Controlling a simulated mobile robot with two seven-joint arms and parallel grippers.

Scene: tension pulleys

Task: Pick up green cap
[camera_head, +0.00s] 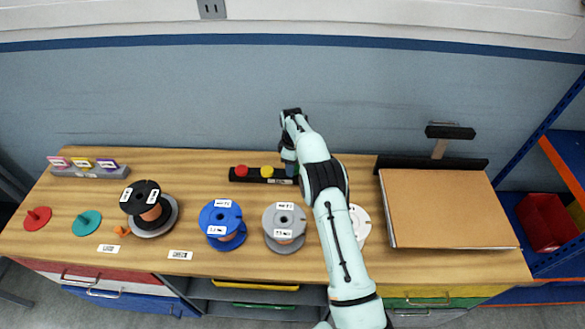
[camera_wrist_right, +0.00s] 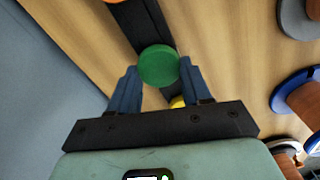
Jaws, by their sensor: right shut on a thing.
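The green cap (camera_wrist_right: 158,64) shows in the right wrist view as a round disc between the two blue fingers of my right gripper (camera_wrist_right: 157,74). The gripper is shut on it. The cap is over or close to the black rack (camera_wrist_right: 150,22); I cannot tell whether it is lifted clear. In the head view, my right gripper (camera_head: 289,168) is at the right part of the black rack (camera_head: 250,179), and the arm hides the green cap. A red cap (camera_head: 241,171) and a yellow cap (camera_head: 267,171) sit on the rack to the left. My left gripper is not in view.
A blue spool (camera_head: 222,218), a grey spool (camera_head: 284,222) and a black spool (camera_head: 141,197) stand in front. A red disc (camera_head: 38,218) and a teal disc (camera_head: 87,222) lie at the left. A brown board (camera_head: 445,208) fills the right side. The wall is close behind.

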